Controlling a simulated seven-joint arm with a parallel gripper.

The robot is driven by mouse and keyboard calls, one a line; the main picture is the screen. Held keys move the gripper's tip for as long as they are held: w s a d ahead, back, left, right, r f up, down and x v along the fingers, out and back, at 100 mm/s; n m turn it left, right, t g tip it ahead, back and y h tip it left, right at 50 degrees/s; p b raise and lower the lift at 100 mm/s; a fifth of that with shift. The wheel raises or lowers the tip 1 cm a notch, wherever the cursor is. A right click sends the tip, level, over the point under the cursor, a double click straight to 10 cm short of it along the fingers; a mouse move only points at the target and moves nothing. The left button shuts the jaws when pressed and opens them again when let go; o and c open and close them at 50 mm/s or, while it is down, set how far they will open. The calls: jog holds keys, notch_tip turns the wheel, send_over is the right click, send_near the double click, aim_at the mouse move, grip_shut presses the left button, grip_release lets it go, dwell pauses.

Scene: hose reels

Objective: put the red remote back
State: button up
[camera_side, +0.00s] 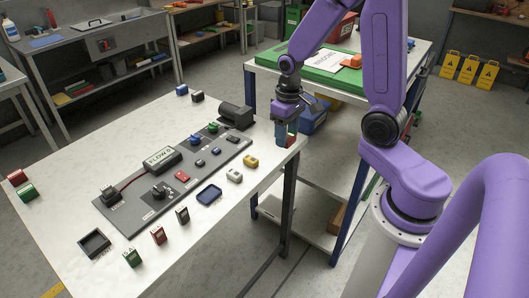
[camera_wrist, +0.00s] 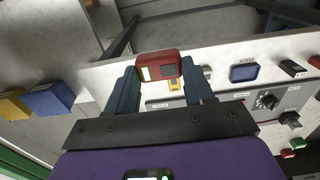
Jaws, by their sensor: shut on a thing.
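My gripper (camera_wrist: 160,80) is shut on a red remote (camera_wrist: 158,65), which has a pale window on its face and sits crosswise between the two fingertips. In the side view my gripper (camera_side: 286,130) is above the right edge of the white table, near its back right corner. The remote is mostly hidden there by the fingers; only a little red shows between them. It looks clear of the tabletop.
A grey board (camera_side: 140,205) carries a labelled box, a dial and small coloured parts. A blue tray (camera_side: 209,195), a yellow block (camera_side: 250,161) and a black square tray (camera_side: 94,243) lie around it. A dark cylindrical thing (camera_side: 236,115) stands left of my gripper.

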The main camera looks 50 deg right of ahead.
jog(key=d, duration=0.3)
send_over(264, 151)
jog(key=f, duration=0.9)
jog(key=shift+s+f, duration=0.2)
jog(key=shift+w+d+f, duration=0.1)
jog(key=shift+w+f, duration=0.05)
jog(key=shift+f, duration=0.1)
jog(key=shift+w+f, duration=0.1)
jog(key=shift+f, duration=1.5)
jog(key=shift+f, duration=0.1)
jog(key=o, duration=1.1)
